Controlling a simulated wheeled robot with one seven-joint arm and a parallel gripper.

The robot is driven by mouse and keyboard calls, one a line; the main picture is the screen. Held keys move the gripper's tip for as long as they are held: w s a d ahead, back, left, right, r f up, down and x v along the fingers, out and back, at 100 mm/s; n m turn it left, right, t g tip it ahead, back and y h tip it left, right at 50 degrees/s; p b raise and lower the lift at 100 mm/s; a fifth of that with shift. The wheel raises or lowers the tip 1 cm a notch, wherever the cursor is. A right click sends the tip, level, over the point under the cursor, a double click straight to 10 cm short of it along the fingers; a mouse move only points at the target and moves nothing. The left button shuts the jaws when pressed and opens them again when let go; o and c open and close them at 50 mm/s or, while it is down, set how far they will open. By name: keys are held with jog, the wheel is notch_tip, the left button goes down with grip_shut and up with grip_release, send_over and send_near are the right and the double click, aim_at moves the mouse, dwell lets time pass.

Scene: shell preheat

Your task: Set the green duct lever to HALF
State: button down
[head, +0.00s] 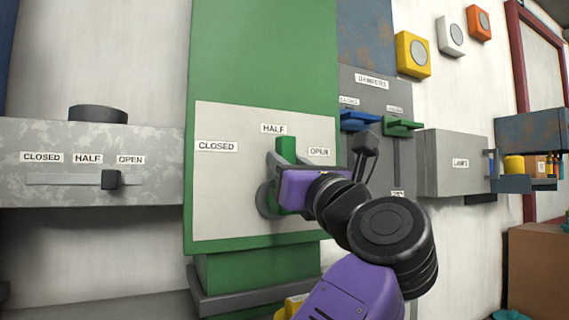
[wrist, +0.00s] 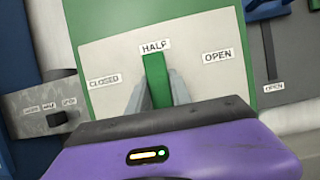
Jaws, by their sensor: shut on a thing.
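The green duct lever (head: 286,150) stands on a pale plate (head: 225,190) on the green duct. The plate has the labels CLOSED at left, HALF at top and OPEN at right. In the wrist view the lever (wrist: 156,80) points up, with its tip just below the HALF label (wrist: 155,45). My gripper (head: 283,165) is shut on the lever, with one grey finger on each side of it in the wrist view (wrist: 157,95). The lever's lower part and pivot are mostly hidden behind my purple gripper body.
At right, a grey damper panel (head: 375,90) carries a blue handle (head: 358,121) and a green handle (head: 402,128). A grey box (head: 455,165) sits farther right.

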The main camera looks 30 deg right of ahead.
jog(key=c, duration=1.2)
grip_release()
jog(key=shift+o, duration=0.2)
jog(key=b+v, duration=0.2)
jog(key=v, duration=0.6)
jog(key=shift+b, duration=0.3)
